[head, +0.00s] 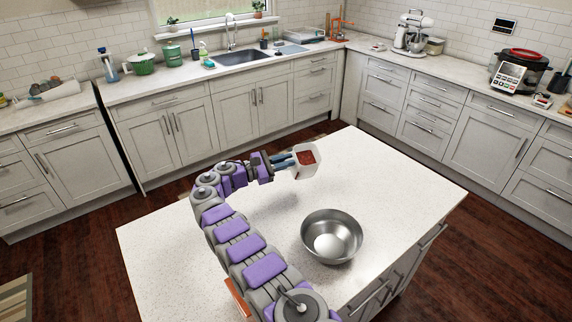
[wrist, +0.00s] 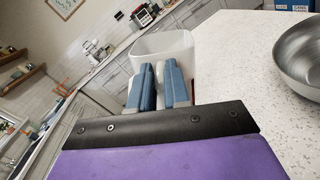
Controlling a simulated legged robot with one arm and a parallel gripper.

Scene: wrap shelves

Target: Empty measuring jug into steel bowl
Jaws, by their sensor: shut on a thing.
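The measuring jug (head: 307,158) is a whitish, squarish vessel with red contents showing through its open top. My gripper (head: 291,160) is shut on its near side and holds it up over the far part of the island, tilted somewhat toward the head camera. The bowl (wrist: 299,55) also shows at the right of the wrist view.
The white island top (head: 400,190) is clear around the bowl. Counters with a sink (head: 243,57), green pots (head: 143,64), a stand mixer (head: 411,33) and a red-lidded cooker (head: 522,66) run along the walls, well away from the island.

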